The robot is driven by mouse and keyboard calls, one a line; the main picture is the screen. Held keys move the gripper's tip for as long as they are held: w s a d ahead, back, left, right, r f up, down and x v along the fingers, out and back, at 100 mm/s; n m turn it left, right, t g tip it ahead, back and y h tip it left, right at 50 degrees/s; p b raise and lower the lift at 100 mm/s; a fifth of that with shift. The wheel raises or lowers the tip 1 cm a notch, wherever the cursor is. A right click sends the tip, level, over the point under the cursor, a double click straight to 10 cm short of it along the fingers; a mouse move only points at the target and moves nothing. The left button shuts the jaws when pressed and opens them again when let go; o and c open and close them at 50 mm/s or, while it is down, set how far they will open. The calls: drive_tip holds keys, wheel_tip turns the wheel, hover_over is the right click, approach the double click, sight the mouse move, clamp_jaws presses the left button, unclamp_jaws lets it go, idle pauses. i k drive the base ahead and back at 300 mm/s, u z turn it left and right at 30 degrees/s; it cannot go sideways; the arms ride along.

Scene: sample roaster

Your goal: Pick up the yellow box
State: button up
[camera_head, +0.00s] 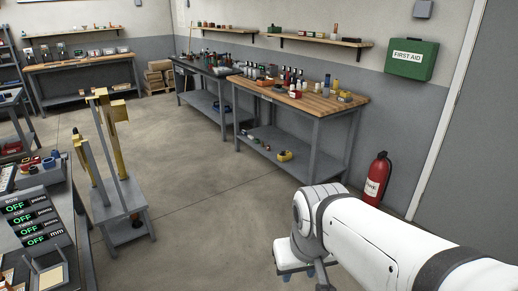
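I cannot single out a yellow box for sure. A small yellow item (345,95) lies at the right end of the wooden-topped workbench (325,102), near a red item; its shape is too small to tell. A yellow ring-like item (285,156) sits on that bench's lower shelf. My white arm reaches in from the lower right, and its end, my gripper (314,274), is low over the floor, well in front of the bench. Its fingers are mostly hidden by the arm, so I cannot see whether it is open or holds anything.
A grey stand with yellowish upright bars (119,150) is at left. A table with displays reading OFF (36,228) is at lower left. A red fire extinguisher (376,179) stands by the right wall, under a green first aid box (411,60). The middle floor is clear.

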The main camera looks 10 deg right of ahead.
sight(287, 156)
drive_tip(key=z, duration=0.65)
drive_tip(key=i, duration=1.1)
drive_tip(key=z, duration=0.6)
drive_tip(key=i, duration=1.75)
drive_tip(key=u, duration=0.9)
drive_tip(key=i, duration=1)
drive_tip(key=u, duration=0.85)
drive_tip(key=k, duration=0.7)
drive_tip(key=u, duration=0.2)
drive_tip(key=i, duration=0.75)
drive_tip(key=z, duration=0.05)
